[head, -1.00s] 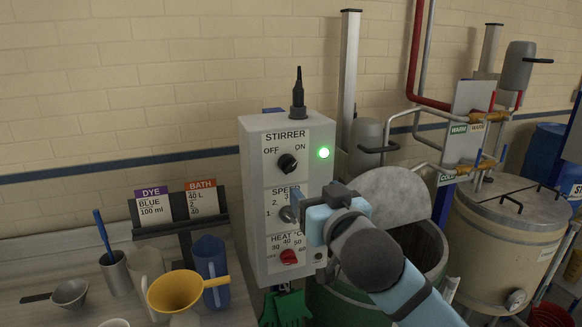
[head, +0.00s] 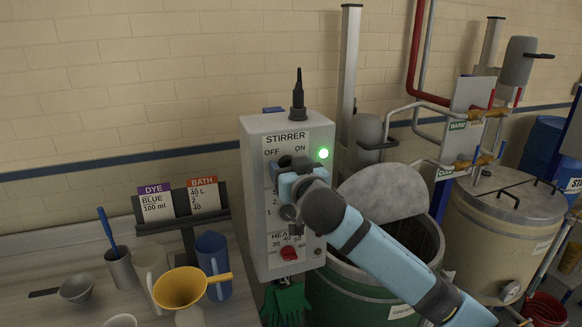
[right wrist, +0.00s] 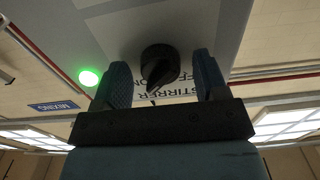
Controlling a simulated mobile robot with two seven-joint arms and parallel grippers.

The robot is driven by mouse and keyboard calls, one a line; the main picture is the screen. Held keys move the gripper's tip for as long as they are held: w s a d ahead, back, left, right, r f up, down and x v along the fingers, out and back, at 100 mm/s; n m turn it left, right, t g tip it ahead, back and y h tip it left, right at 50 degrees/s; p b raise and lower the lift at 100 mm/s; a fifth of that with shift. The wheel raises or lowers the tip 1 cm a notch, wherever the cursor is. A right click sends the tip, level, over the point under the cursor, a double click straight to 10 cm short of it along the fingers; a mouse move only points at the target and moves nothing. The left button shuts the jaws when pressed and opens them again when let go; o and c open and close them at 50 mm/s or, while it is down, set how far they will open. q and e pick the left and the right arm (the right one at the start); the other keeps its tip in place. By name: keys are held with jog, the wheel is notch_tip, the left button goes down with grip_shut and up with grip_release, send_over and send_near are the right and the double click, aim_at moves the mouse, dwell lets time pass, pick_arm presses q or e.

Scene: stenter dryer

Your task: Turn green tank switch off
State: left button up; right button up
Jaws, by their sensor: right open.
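The stirrer control box (head: 255,200) is grey with a white front panel, and its green lamp (head: 323,153) is lit beside the STIRRER OFF/ON labels. The lamp also glows in the right wrist view (right wrist: 89,77). My right gripper (head: 287,166) is at the panel, in front of the black stirrer knob. In the right wrist view the knob (right wrist: 160,65) sits between the two open fingers, with a gap on each side. The gripper mostly hides the knob and the speed dial in the head view. The green tank (head: 365,297) stands below my right arm. My left gripper is out of view.
The red heat knob (head: 289,253) is low on the panel. A yellow funnel (head: 181,288), a blue jug (head: 213,262) and a card stand (head: 190,225) are on the bench at left. A beige tank (head: 500,240) with pipes stands at right.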

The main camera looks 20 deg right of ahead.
jog(key=c, duration=0.9)
jog(key=n, duration=0.3)
jog(key=shift+n, duration=0.4)
jog(key=n, duration=0.4)
jog(key=shift+n, duration=0.3)
jog(key=n, duration=0.6)
jog(key=shift+n, duration=1.8)
